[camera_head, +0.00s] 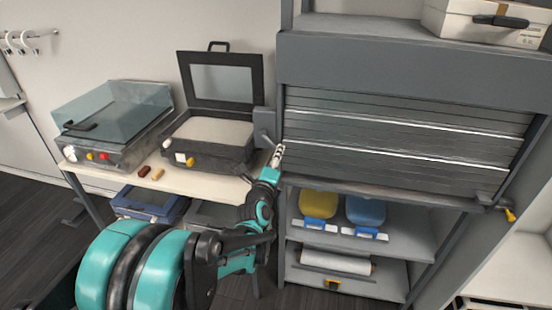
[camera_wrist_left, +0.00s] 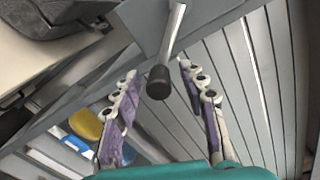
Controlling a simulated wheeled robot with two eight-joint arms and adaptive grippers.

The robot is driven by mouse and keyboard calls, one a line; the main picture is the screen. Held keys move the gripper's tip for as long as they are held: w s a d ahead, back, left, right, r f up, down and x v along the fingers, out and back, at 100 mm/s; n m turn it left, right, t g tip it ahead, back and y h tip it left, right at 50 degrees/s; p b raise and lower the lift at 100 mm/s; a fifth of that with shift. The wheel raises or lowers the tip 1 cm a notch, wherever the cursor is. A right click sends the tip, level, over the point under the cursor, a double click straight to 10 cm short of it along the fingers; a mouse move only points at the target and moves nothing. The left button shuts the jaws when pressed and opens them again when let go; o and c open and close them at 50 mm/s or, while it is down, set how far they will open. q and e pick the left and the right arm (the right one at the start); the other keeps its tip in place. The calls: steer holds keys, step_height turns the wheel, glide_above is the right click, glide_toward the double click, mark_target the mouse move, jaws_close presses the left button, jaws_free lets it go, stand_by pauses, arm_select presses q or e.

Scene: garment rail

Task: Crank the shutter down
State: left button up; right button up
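The grey slatted shutter (camera_head: 400,135) covers much of the cabinet front below the grey housing; I cannot tell whether its bottom edge touches the ledge under it. The crank (camera_head: 266,137) is at the cabinet's left side. In the left wrist view its metal arm and black knob (camera_wrist_left: 159,82) lie in the middle. My left gripper (camera_head: 278,155) is beside the crank. In the left wrist view the fingers (camera_wrist_left: 158,88) are spread, one on each side of the knob, with visible gaps. My right gripper is not in view.
A table (camera_head: 120,179) on the left holds a clear-lidded machine (camera_head: 118,110) and an open black case (camera_head: 212,135). A yellow bin (camera_head: 319,204) and a blue bin (camera_head: 365,212) stand on the shelf below the shutter. A white box (camera_head: 485,22) sits on top.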

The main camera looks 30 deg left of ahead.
arm_select(q)
steer(key=v, duration=1.2)
steer(key=shift+f, duration=0.1)
steer(key=w+a+n, duration=0.1)
steer(key=w+n, duration=0.2)
steer(key=n, duration=0.4)
steer(key=w+a+n, duration=0.1)
steer(key=w+n, duration=0.3)
steer(key=n, duration=0.3)
steer(key=w+a+n+b, duration=0.1)
steer(key=w+n, duration=0.2)
steer(key=n, duration=0.5)
steer(key=shift+w+f, duration=0.25)
steer(key=shift+f, duration=0.05)
steer(key=shift+w+r, duration=0.1)
steer(key=shift+w, duration=0.4)
